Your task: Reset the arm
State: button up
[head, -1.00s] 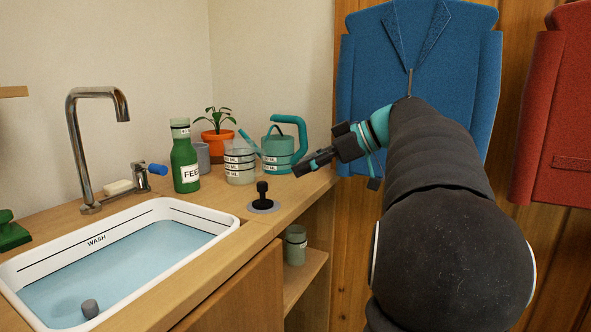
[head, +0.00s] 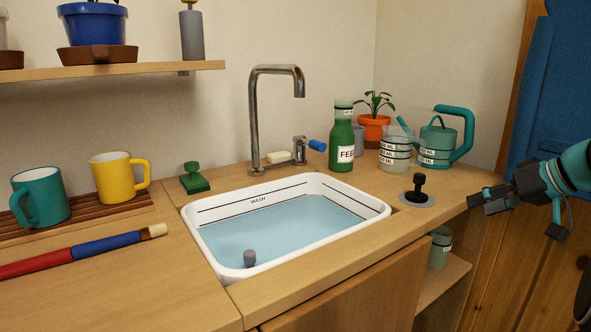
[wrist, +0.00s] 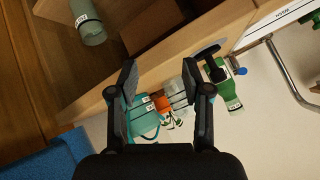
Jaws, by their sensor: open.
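My gripper (head: 487,204) is at the right of the head view, in the air off the right end of the counter, near the black knob. In the wrist view my gripper (wrist: 161,90) has its two fingers well apart, open and with nothing between them. Most of my arm is outside the head view.
A sink (head: 285,222) holds water below a tap (head: 254,120). A green bottle (head: 341,150) and a black knob (head: 418,188) stand right of it. Mugs (head: 119,175) sit on a rack at left. A jar (head: 439,247) is on the lower shelf.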

jog(key=s+a+f+m+g+h+p, duration=0.1)
jog(key=s+a+f+m+g+h, duration=0.4)
jog(key=s+a+f, duration=0.55)
jog(key=s+a+f+n+t+p, duration=0.2)
jog(key=s+a+n, duration=0.2)
jog(key=s+a, duration=0.8)
jog(key=shift+a+f+n+t+h, duration=0.15)
jog(key=shift+a+n+t+h, duration=0.15)
jog(key=shift+a, duration=0.15)
dwell(5.3)
